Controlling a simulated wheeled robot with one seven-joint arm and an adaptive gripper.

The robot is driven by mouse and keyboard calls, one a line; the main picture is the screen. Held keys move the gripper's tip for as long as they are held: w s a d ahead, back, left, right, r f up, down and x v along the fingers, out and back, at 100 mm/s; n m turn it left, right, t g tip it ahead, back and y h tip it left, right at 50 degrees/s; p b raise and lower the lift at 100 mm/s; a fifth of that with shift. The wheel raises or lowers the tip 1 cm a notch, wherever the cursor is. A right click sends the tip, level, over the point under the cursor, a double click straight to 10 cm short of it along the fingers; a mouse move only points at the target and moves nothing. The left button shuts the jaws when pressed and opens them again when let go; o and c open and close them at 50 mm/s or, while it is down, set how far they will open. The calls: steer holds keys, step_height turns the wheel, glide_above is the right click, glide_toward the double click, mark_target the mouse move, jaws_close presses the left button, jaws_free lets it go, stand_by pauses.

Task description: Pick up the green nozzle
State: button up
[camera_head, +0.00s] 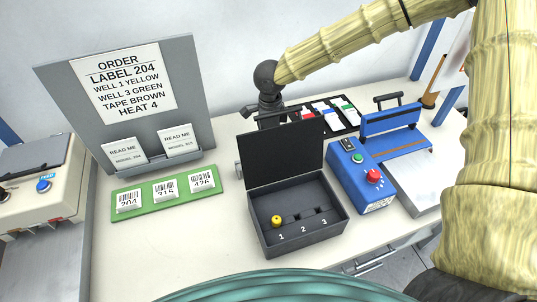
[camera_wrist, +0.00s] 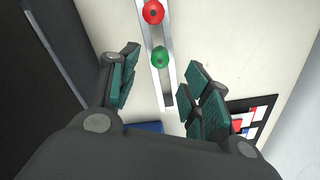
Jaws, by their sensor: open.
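The green nozzle (camera_wrist: 160,57) shows in the wrist view, on a pale narrow rail beside a red nozzle (camera_wrist: 153,12). My gripper (camera_wrist: 162,66) is open, with its teal-padded fingers on either side of the rail and the green nozzle between them in the picture. Whether the fingers touch it cannot be told. In the head view, my gripper (camera_head: 262,110) points down behind the raised lid of the black box. The green nozzle is hidden there.
The open black box (camera_head: 300,239) holds a yellow nozzle (camera_head: 277,221) at well 1. A blue machine (camera_head: 351,180) stands to its right. A black tray (camera_head: 352,118) of coloured pieces lies behind. A green label holder (camera_head: 152,205) and an order board (camera_head: 190,80) are left.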

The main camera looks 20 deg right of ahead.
steer(key=shift+f+p, duration=0.55)
steer(key=shift+f, duration=1.95)
jaws_close()
